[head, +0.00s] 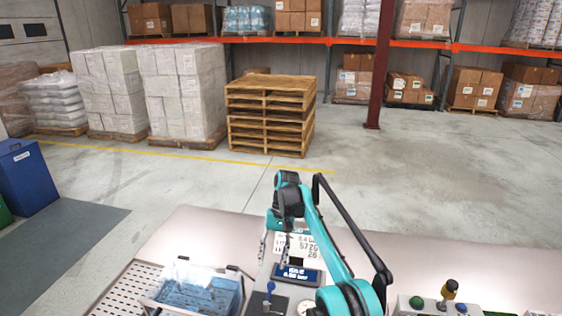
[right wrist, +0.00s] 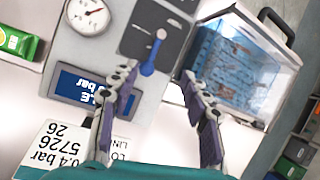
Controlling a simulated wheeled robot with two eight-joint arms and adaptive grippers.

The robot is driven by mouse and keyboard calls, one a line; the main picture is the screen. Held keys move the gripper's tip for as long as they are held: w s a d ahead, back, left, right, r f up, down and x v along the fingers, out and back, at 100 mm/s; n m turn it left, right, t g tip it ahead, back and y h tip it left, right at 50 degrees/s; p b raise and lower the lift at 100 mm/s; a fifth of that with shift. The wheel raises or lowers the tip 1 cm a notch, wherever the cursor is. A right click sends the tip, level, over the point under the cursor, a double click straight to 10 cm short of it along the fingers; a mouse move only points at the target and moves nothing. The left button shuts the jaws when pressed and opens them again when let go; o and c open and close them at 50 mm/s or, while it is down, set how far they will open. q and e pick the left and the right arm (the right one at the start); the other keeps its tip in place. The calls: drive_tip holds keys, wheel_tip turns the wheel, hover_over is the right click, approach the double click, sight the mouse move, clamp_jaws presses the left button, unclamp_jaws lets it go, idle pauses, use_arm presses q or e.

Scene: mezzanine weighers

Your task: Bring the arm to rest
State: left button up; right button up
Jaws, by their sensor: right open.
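My teal right arm (head: 330,240) reaches over the bench from the lower right. Its gripper (head: 273,248) hangs above the bench near a grey panel. In the right wrist view the gripper (right wrist: 160,78) is open, with its two fingers apart and nothing between them. Beyond the fingers is the panel's blue lever (right wrist: 154,55). My left gripper is not in view.
The panel carries a dial gauge (right wrist: 87,14) and a blue display (right wrist: 80,86); a printed card (right wrist: 60,150) is beside it. A clear-sided tub (head: 195,292) with blue contents stands left of the panel. A button box (head: 436,306) is right. Stacked pallets (head: 268,115) stand beyond the bench.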

drive_tip(key=s+d+r+t+b, duration=0.4)
drive_tip(key=s+d+r+t, duration=0.25)
drive_tip(key=s+d, duration=0.65)
drive_tip(key=s+d+f+t+b, duration=0.1)
drive_tip(key=s+d+f, duration=0.1)
drive_tip(key=s+f, duration=0.2)
drive_tip(key=s+d+f+t+h+b, duration=0.1)
drive_tip(key=s+d+f+t, duration=0.1)
drive_tip(key=s, duration=0.5)
drive_tip(key=s+d+f+t+h+b, duration=0.1)
drive_tip(key=s+d+f+t, duration=0.1)
drive_tip(key=s+d+f, duration=0.2)
drive_tip(key=shift+s+d+f+m, duration=0.3)
drive_tip(key=shift+s+f, duration=0.5)
drive_tip(key=shift+s, duration=0.45)
